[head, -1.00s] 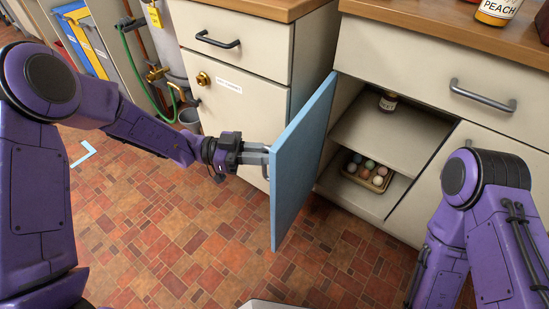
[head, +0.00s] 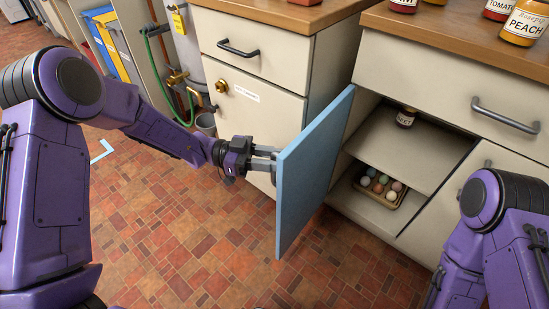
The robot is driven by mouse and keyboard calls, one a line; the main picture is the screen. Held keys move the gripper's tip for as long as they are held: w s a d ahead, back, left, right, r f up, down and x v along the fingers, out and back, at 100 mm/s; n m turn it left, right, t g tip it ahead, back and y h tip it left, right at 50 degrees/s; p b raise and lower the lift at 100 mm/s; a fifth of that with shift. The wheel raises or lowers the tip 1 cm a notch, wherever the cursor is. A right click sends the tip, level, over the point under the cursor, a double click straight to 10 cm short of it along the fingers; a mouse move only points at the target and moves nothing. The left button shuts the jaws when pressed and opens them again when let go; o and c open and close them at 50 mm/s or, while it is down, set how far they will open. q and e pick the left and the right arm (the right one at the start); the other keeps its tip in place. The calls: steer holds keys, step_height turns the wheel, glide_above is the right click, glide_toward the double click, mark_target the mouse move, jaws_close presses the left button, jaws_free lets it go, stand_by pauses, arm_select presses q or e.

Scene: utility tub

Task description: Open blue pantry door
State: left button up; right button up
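The blue pantry door (head: 312,175) stands swung wide out from the cabinet, hinged at the opening's left side. Its inner face is towards me, so its outer face and any handle there are hidden. My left gripper (head: 264,157) is at the outer face near the door's free edge. Its two grey fingers reach to the door with a small gap between them; their tips and whatever is between them are hidden. My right arm comes in at the lower right, but its gripper is out of view.
The open cabinet holds a small dark jar (head: 406,117) on its shelf (head: 410,145) and a tray of eggs (head: 379,188) below. Cream drawers and a counter (head: 450,35) with jars are above. A grey bucket (head: 206,124) stands at the back. The tiled floor (head: 190,255) before the door is clear.

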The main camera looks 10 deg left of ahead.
arm_select(q)
steer(key=a+p, duration=0.1)
steer(key=a, duration=0.9)
steer(key=shift+s+p, duration=0.3)
steer(key=shift+s, duration=0.1)
steer(key=shift+a+f, duration=0.1)
